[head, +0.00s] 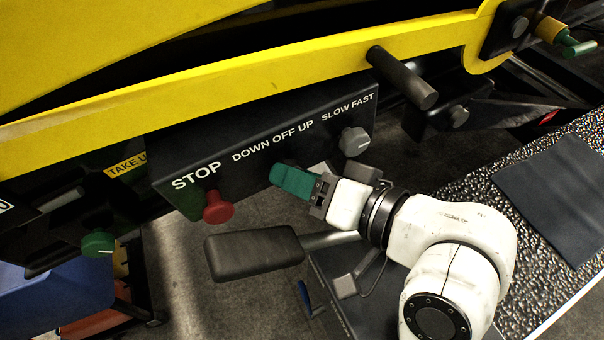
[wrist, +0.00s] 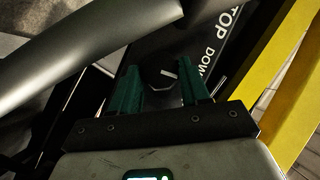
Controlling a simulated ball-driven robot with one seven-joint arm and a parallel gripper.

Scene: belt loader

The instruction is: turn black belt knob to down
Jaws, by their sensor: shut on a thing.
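The dark control box (head: 165,160) carries the labels STOP, DOWN OFF UP and SLOW FAST. My gripper (head: 280,176) reaches from the right, with its green fingers at the panel just below DOWN OFF UP. The fingers hide the black belt knob in the head view. In the wrist view the dark knob (wrist: 161,82) shows between the two green fingers, with a pale mark near its upper right. My gripper is shut on this knob. The knob's exact setting is hard to read here.
A red stop button (head: 217,208) is left of my gripper, and a grey speed knob (head: 355,142) is right of it. A padded dark armrest (head: 254,252) lies just below. A yellow rail (head: 240,98) runs above the box. A green knob (head: 98,242) is further left.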

